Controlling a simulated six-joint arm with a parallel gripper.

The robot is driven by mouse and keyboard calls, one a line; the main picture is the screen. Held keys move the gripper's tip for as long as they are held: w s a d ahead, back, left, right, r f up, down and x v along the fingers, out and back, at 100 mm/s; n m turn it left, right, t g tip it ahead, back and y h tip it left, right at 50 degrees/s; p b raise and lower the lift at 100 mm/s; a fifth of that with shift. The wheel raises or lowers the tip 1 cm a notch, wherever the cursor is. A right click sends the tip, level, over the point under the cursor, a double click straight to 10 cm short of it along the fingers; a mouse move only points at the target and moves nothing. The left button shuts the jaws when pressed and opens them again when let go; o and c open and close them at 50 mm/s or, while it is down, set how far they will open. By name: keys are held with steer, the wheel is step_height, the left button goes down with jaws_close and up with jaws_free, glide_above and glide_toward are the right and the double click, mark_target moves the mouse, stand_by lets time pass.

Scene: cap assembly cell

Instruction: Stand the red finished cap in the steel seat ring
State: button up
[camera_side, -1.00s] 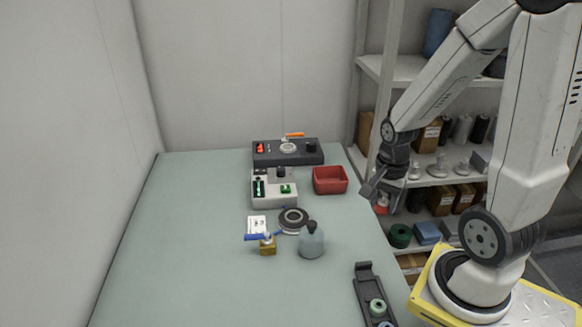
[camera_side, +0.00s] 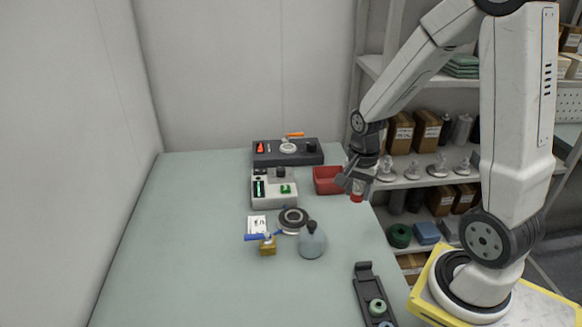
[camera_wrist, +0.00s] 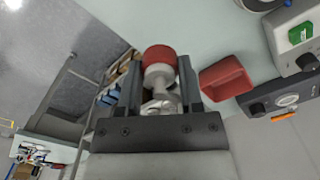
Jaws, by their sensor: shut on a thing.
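The red cap (camera_side: 356,198) hangs below my gripper (camera_side: 356,180) in the side view, clear of the table near its right edge. In the wrist view the cap (camera_wrist: 160,57) has a red rounded end and a pale collar and stem, which sits between the two fingers of my gripper (camera_wrist: 159,78). My gripper is shut on it. A dark round base with a pale metal ring (camera_side: 293,218) lies mid-table, left of my gripper. Another pale ring (camera_side: 288,147) is on the dark panel at the back. I cannot tell which one is the steel seat ring.
A red bin (camera_side: 326,181) stands just left of my gripper. A grey bottle (camera_side: 312,242), a brass block with a blue handle (camera_side: 267,247) and a white device (camera_side: 273,190) stand mid-table. A dark rack (camera_side: 365,290) lies at the front right. The table's left side is clear.

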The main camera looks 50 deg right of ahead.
mark_target(293, 217)
steer(key=w+a+f+n, duration=0.1)
steer(key=w+a, duration=0.1)
steer(key=w, duration=0.5)
steer(key=w+a+f+n, duration=0.1)
steer(key=w+a, duration=0.2)
steer(key=w, duration=0.4)
steer(key=shift+w+a+n, duration=0.2)
steer(key=shift+w+n, duration=0.2)
steer(key=shift+f, duration=0.2)
steer(key=shift+f, duration=3.2)
steer(key=shift+f, duration=0.75)
steer(key=o, duration=0.9)
steer(key=shift+r, duration=0.1)
steer(key=shift+r, duration=3.45)
